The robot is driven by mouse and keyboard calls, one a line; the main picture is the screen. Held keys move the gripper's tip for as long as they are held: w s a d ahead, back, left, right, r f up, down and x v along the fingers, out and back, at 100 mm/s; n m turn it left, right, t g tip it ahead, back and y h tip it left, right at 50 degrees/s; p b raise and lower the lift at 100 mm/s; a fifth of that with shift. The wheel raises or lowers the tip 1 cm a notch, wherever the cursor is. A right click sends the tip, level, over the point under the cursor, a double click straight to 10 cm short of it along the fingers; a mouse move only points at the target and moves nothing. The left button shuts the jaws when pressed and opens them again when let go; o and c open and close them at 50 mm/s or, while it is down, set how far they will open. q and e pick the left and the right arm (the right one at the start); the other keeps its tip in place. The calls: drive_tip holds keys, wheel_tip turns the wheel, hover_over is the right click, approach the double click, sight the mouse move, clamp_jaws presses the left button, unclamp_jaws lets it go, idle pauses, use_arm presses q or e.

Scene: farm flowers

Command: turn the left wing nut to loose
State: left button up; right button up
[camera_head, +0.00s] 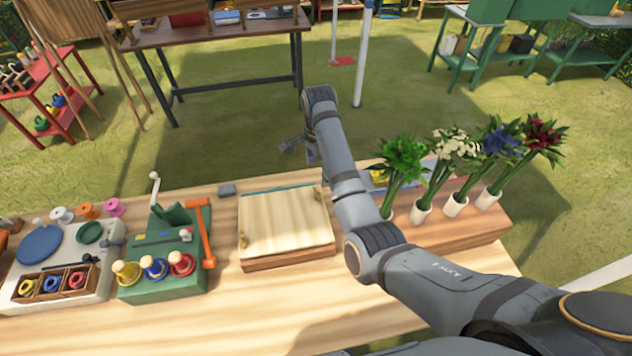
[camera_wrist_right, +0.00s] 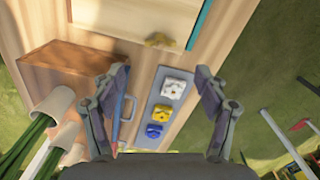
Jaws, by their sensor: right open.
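A pale wooden flower press (camera_head: 285,222) lies on the table in the head view. A small brass wing nut (camera_head: 243,238) shows faintly at its left edge; its exact turn is too small to tell. In the right wrist view the press board (camera_wrist_right: 135,18) is at the top, with one brass wing nut (camera_wrist_right: 158,40) at its near edge; this seems to be the right-hand nut. My right gripper (camera_head: 302,150) hangs past the far right corner of the press. In the right wrist view its fingers (camera_wrist_right: 162,95) are wide apart and touch nothing. My left gripper is not in view.
Several flower bunches in white pots (camera_head: 455,204) stand on the right on a wooden block (camera_head: 470,225). A green stand (camera_head: 165,285) with coloured knobs is left of the press. A grey strip with white, yellow and blue pieces (camera_wrist_right: 163,110) lies below my right fingers.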

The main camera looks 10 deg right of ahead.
sight(318, 192)
drive_tip(key=shift+s+a+f+p, duration=0.1)
drive_tip(key=shift+s+f+p, duration=0.1)
drive_tip(key=shift+f, duration=0.45)
drive_tip(key=shift+s+f+p, duration=0.15)
drive_tip(key=shift+f, duration=0.45)
drive_tip(key=shift+w+f, duration=0.2)
drive_tip(key=shift+f, duration=0.95)
drive_tip(key=f, duration=0.4)
drive_tip(key=shift+w+f+p, duration=0.25)
drive_tip(key=shift+f+p, duration=0.05)
drive_tip(key=shift+p, duration=0.05)
drive_tip(key=shift+f, duration=0.25)
drive_tip(key=shift+s+f, duration=0.1)
drive_tip(key=shift+f, duration=0.05)
drive_tip(key=shift+c, duration=0.3)
drive_tip(key=c, duration=1.1)
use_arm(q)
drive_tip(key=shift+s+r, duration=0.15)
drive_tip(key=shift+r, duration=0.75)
